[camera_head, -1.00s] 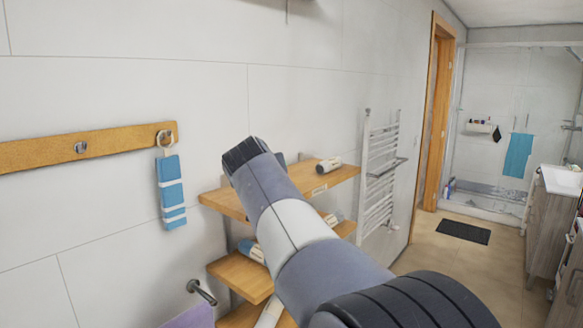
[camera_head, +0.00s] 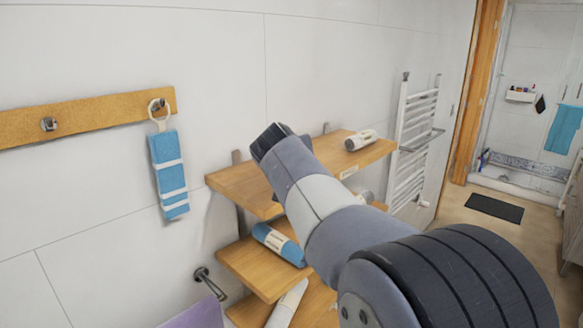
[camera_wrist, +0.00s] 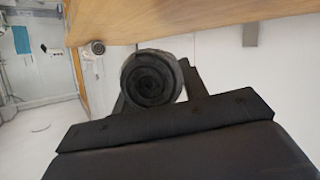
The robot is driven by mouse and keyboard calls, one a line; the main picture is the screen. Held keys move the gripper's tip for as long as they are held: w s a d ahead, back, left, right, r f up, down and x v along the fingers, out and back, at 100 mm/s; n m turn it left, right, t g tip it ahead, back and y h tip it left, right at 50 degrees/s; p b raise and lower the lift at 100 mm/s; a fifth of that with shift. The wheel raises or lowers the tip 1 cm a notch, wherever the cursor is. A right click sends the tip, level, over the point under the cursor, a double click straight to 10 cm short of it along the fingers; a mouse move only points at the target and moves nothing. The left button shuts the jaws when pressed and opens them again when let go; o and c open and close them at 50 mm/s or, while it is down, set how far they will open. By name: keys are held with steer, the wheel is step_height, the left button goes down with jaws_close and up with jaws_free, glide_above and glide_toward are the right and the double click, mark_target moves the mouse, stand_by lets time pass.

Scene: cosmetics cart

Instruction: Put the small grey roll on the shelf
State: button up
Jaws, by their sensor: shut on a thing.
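The small grey roll (camera_wrist: 152,78) shows in the wrist view as a dark, spiral-wound end. It sits between the fingers of my gripper (camera_wrist: 155,85), which is shut on it. A wooden board (camera_wrist: 200,20), seemingly part of the shelf, runs across the top of that view close to the roll. In the head view the wooden wall shelf (camera_head: 228,184) has several boards. My arm crosses in front of it, hiding the gripper, the held roll and part of the boards.
A pale roll (camera_head: 362,140) lies on the top board's right part. A blue roll (camera_head: 280,244) lies on the board below and a white roll (camera_head: 288,304) lower down. A towel rack (camera_head: 415,135) stands right of the shelf. A blue striped towel (camera_head: 168,175) hangs left.

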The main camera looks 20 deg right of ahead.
steer(key=shift+f, duration=2)
steer(key=shift+f+b, duration=0.25)
steer(key=shift+b, duration=0.2)
steer(key=o, duration=1)
steer(key=shift+r, duration=0.1)
steer(key=shift+r+p, duration=0.15)
steer(key=shift+p, duration=0.15)
steer(key=shift+s+a, duration=0.1)
steer(key=shift+s, duration=0.05)
steer(key=b+v, duration=0.3)
steer(key=v, duration=0.8)
steer(key=shift+s+a+r+b, duration=0.15)
steer(key=shift+s+b, duration=0.15)
steer(key=shift+b, duration=0.1)
